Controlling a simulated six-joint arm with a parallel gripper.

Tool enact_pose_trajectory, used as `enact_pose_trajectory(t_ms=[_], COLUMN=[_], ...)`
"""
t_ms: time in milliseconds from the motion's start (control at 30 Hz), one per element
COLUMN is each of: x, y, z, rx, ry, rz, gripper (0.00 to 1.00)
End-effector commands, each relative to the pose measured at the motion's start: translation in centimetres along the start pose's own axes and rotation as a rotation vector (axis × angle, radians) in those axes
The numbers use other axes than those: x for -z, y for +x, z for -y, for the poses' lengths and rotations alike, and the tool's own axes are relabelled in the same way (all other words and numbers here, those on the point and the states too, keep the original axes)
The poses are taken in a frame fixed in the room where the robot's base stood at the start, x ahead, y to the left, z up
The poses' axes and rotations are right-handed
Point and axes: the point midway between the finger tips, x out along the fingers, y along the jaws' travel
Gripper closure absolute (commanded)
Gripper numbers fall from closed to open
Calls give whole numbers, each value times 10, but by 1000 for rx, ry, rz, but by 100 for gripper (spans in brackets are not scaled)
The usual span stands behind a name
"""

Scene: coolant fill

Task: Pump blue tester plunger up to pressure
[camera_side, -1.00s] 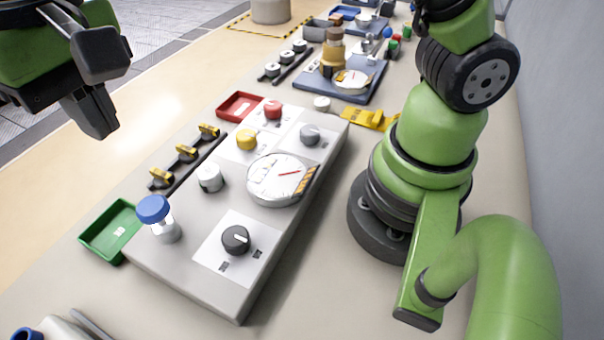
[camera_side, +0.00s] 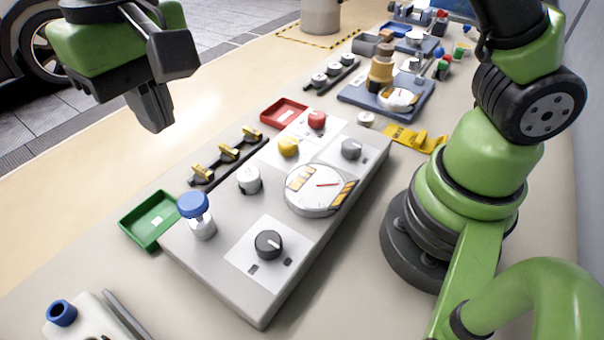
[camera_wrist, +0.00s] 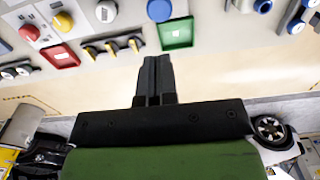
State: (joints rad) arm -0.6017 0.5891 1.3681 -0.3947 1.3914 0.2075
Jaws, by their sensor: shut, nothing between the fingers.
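The tester plunger has a blue cap (camera_side: 192,205) on a pale stem above a whitish cylinder (camera_side: 203,229), upright at the near left corner of the grey panel. The blue cap also shows in the wrist view (camera_wrist: 159,10), at the top edge. My gripper (camera_side: 159,128) is up and left of the plunger in the side view, apart from it, with its fingers together and empty. In the wrist view my gripper (camera_wrist: 155,60) points toward the green tray and the cap. A round white gauge (camera_side: 320,189) with a red needle and orange hatched patches sits on the panel.
A green tray (camera_side: 136,236) lies beside the plunger. Yellow-handled valves (camera_side: 228,153), a white knob (camera_side: 249,180) and a black knob (camera_side: 268,244) stand nearby. A red tray (camera_side: 271,113) lies farther back. The bench's left strip is clear.

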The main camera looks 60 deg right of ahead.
Motion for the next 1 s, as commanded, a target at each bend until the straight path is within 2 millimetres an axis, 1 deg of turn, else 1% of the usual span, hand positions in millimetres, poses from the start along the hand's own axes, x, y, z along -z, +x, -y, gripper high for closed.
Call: enact_pose_trajectory(t_ms=[67, 200, 300, 633, 767, 867, 1000], x=[0, 0, -2, -2, -2, -3, -3], y=[-1, -17, -24, -24, -13, 3, 34], z=[0, 2, 2, 2, 1, 1, 1], rx=[0, 0, -4, -6, -8, -9, -10], ry=[0, -2, -2, -2, -3, -3, -2], rz=[0, -1, 3, 6, 9, 11, 13], gripper=[100, 100, 100, 100, 100, 100, 100])
